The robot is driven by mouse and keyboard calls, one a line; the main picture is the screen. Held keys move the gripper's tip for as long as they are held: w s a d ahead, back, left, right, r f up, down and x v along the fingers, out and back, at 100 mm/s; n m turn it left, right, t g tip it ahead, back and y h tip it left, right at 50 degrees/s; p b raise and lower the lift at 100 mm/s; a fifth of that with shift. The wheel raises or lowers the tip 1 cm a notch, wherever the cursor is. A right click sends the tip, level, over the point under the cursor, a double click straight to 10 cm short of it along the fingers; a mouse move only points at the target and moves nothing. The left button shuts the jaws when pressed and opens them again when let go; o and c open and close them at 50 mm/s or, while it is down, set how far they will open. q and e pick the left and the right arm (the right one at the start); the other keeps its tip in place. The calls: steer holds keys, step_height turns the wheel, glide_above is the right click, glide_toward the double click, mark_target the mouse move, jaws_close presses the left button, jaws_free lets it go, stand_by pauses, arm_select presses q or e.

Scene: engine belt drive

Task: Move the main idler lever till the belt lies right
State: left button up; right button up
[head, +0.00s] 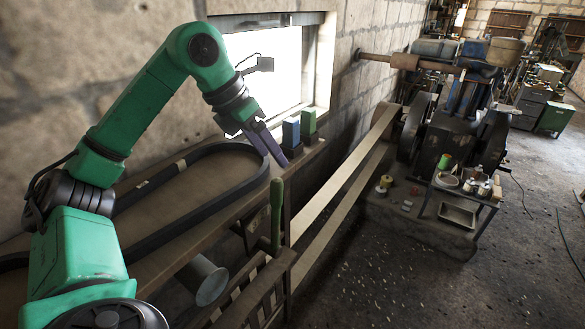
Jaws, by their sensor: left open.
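My left gripper (276,157) is at the end of the green arm, over the bench beside the window, with its fingers pointing down and to the right. It is open and I see nothing held in it. A lever with a green handle (277,212) stands upright at the bench's front edge, below the gripper and apart from it. I cannot tell whether it is the main idler lever. The wide tan belt (340,190) runs in two strands from the engine's wheel at the back towards the lower middle. Its near end is hidden behind the bench frame.
A black belt loop (135,238) lies on the bench. A blue box (291,132) and a green box (308,122) stand by the window, close to the gripper. A grey metal cylinder (205,281) sits below the bench edge. The engine (450,140) and a small tool cart (457,213) stand right; floor is open there.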

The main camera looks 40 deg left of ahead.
arm_select(q)
steer(key=s+a+y, duration=0.1)
steer(key=a, duration=0.2)
steer(key=b, duration=0.2)
glide_above(273, 182)
steer(key=s, duration=0.3)
step_height(273, 182, down, 5)
steer(key=shift+n+g, duration=0.3)
steer(key=x, duration=0.2)
steer(key=p+x, duration=0.1)
steer(key=x, duration=0.2)
steer(key=w+a+x, duration=0.1)
steer(key=x, duration=0.1)
steer(key=shift+d+f, duration=0.1)
steer(key=shift+f, duration=0.05)
steer(key=shift+w+d+f, duration=0.15)
steer(key=shift+f, duration=0.2)
arm_select(e)
steer(key=shift+s+d+f, duration=0.1)
steer(key=shift+s+f, duration=0.15)
steer(key=shift+f, duration=0.05)
arm_select(q)
jaws_close()
arm_select(e)
steer(key=shift+a, duration=0.3)
steer(key=shift+w+d+f, duration=0.1)
steer(key=shift+d, duration=0.15)
